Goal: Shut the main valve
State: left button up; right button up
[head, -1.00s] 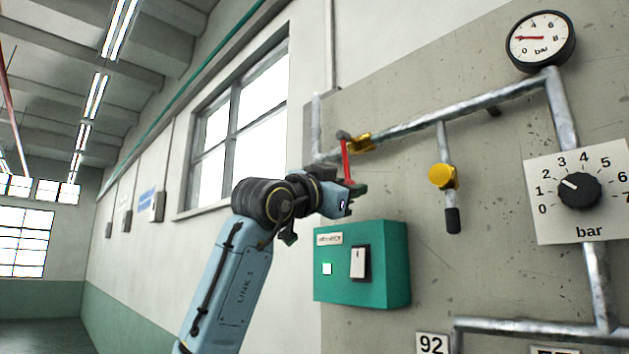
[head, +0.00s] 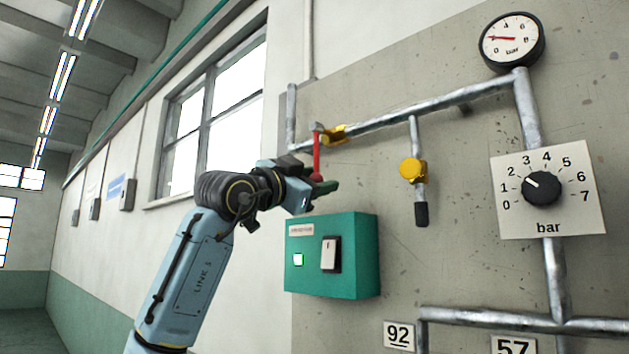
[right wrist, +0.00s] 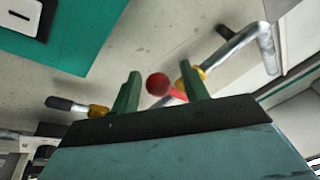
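The main valve has a yellow body (head: 334,134) on the upper pipe and a red lever (head: 317,155) that hangs down, across the pipe's run. My right gripper (head: 322,184) is at the lever's lower end. In the right wrist view, the lever's round red knob (right wrist: 158,84) shows between the two green fingers of the right gripper (right wrist: 160,76). The fingers are apart, with a gap on each side of the knob. I cannot tell how deep the knob sits between them. My left gripper is not in view.
A green switch box (head: 333,257) is on the wall below the gripper. A smaller yellow valve (head: 412,170) with a black handle hangs to the right. A gauge (head: 512,42) and a dial plate (head: 547,190) are farther right. The window (head: 214,120) is left.

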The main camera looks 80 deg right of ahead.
jog(key=b+v, duration=0.2)
jog(key=v, duration=1.1)
jog(key=shift+a, duration=0.25)
jog(key=shift+w, duration=0.2)
